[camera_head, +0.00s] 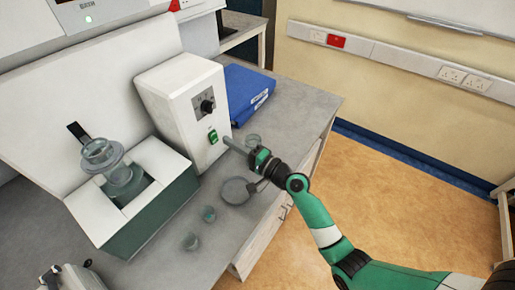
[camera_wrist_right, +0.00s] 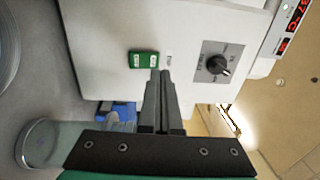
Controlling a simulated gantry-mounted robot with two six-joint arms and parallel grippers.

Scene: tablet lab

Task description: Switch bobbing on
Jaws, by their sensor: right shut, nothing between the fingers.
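A white control box (camera_head: 178,108) stands on the bench with a black knob (camera_head: 207,106) and a green rocker switch (camera_head: 213,136) below it. In the right wrist view the switch (camera_wrist_right: 143,59) and knob (camera_wrist_right: 217,65) face me. To the left of the box, a glass and clear basket piece (camera_head: 112,168) stands over a white-topped, dark green bath (camera_head: 160,190). My right gripper (camera_head: 228,142) is shut and empty, its tips close to the switch; in the wrist view the tips (camera_wrist_right: 160,72) end at the switch's right edge. I cannot tell whether they touch. My left gripper is not in view.
A blue binder (camera_head: 247,92) lies behind the box. A round glass dish (camera_head: 235,191) and small glass vessels (camera_head: 208,213) stand on the grey bench (camera_head: 212,245) in front, under and beside my right arm. The bench edge lies to the right, with open floor beyond.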

